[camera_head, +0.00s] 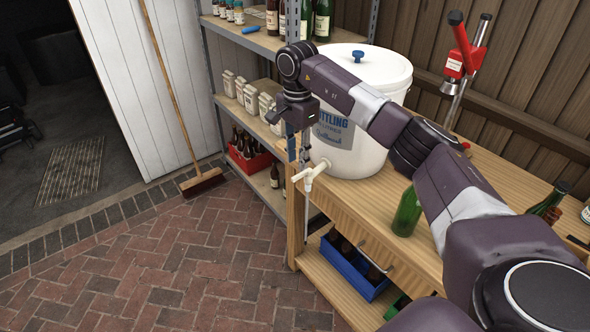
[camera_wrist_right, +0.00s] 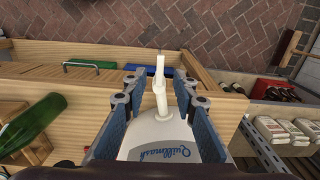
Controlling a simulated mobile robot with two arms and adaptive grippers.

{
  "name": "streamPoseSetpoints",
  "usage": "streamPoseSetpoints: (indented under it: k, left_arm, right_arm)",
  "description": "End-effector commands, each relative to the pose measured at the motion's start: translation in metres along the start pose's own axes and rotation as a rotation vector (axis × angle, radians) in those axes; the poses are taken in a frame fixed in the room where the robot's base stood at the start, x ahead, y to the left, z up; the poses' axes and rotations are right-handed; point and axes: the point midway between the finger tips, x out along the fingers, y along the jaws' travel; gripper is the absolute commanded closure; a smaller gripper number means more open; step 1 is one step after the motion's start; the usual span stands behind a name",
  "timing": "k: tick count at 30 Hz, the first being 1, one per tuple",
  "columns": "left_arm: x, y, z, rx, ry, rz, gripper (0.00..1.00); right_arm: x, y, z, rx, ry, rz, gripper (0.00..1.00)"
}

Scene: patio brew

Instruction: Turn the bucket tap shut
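The white bottling bucket (camera_head: 372,75) stands upright on the wooden bench, with a blue knob on its lid. Its white tap (camera_head: 312,176) sticks out low on its side, past the bench's end, with a thin tube below it. My right gripper (camera_head: 297,150) points down beside the bucket, just above the tap. In the wrist view its two blue-padded fingers (camera_wrist_right: 162,92) are apart, with the tap (camera_wrist_right: 160,92) between them in the picture; I see no contact. The bucket (camera_wrist_right: 165,140) fills the space behind. My left gripper is not in view.
A green bottle (camera_head: 407,212) and a red capper (camera_head: 463,58) stand on the bench (camera_head: 375,205). A blue crate (camera_head: 350,268) with bottles sits on the lower shelf. A metal rack with bottles and a red crate (camera_head: 250,160) stands behind.

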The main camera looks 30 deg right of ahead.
Motion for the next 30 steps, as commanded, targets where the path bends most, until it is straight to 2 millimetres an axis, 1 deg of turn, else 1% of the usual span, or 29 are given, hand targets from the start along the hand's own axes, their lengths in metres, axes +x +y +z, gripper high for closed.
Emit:
streamPoseSetpoints:
  k: [1, 3, 6, 9, 13, 20, 27, 30]
  left_arm:
    - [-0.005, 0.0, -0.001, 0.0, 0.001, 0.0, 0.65]
    - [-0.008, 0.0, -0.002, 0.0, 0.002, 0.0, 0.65]
    - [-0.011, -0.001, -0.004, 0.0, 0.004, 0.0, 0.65]
    - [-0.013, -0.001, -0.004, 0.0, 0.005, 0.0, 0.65]
    - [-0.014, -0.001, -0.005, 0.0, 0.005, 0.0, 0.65]
    - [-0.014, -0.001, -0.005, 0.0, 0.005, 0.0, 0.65]
    - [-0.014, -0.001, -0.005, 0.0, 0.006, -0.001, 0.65]
    - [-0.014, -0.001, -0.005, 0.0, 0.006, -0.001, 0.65]
  right_arm:
    - [0.008, 0.001, 0.001, 0.0, -0.001, 0.003, 0.74]
    - [0.02, 0.001, 0.001, 0.0, -0.002, 0.003, 0.74]
    - [0.034, 0.0, 0.001, 0.0, -0.003, 0.002, 0.74]
    - [0.044, 0.0, 0.001, 0.0, -0.003, 0.001, 0.74]
    - [0.05, -0.001, 0.001, 0.0, -0.003, -0.002, 0.74]
    - [0.051, -0.001, 0.001, 0.0, -0.003, -0.003, 0.74]
    - [0.051, -0.001, 0.001, 0.001, -0.003, -0.002, 1.0]
    - [0.051, -0.001, 0.001, 0.001, -0.003, -0.002, 1.0]
